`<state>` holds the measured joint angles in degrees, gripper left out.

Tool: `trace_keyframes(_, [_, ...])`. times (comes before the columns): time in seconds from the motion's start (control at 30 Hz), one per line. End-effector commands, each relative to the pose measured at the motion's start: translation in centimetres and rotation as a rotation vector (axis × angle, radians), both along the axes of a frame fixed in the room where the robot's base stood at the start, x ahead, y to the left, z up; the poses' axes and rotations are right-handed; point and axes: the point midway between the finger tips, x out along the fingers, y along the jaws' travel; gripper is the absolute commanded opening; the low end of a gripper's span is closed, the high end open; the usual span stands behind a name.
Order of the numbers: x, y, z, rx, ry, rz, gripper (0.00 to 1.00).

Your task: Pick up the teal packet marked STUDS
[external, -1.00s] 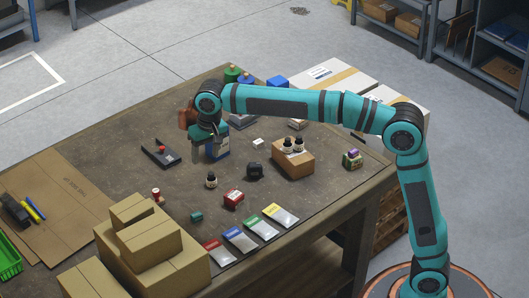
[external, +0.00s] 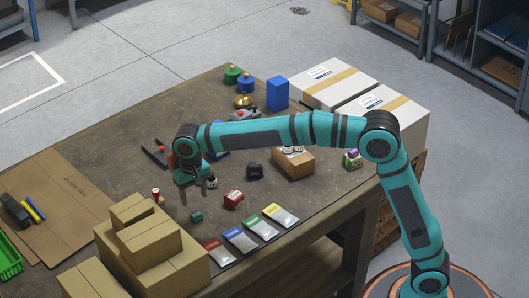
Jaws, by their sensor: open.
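The teal packet (external: 196,217) is a small teal block lying on the workbench, near the stacked cartons. Its marking is too small to read. My gripper (external: 194,197) is open and empty, with its fingers pointing down. In the picture its fingertips show just above the packet. I cannot tell the exact height between them, but no finger is seen around the packet.
A red box (external: 233,198) and a dark bottle (external: 212,182) stand close to the right. Brown cartons (external: 152,246) are stacked at lower left. Flat packets with coloured tops, such as the blue-topped one (external: 239,239), lie in a row in front.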

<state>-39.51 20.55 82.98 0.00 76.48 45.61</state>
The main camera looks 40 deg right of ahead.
Motion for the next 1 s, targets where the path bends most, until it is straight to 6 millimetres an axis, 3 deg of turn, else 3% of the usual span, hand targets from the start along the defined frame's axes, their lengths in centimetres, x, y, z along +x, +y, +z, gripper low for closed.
trace_keyframes(0.1, [0.0, 0.0, -1.5, -0.001, 0.001, 0.000, 0.56])
trace_keyframes(0.47, [-0.1, 0.0, -3.6, -0.001, 0.001, 0.000, 0.56])
trace_keyframes(0.73, [-0.3, 0.0, -7.1, 0.001, 0.001, 0.001, 0.56])
trace_keyframes(1.0, [-0.3, 0.0, -7.5, 0.002, 0.000, 0.001, 0.56])
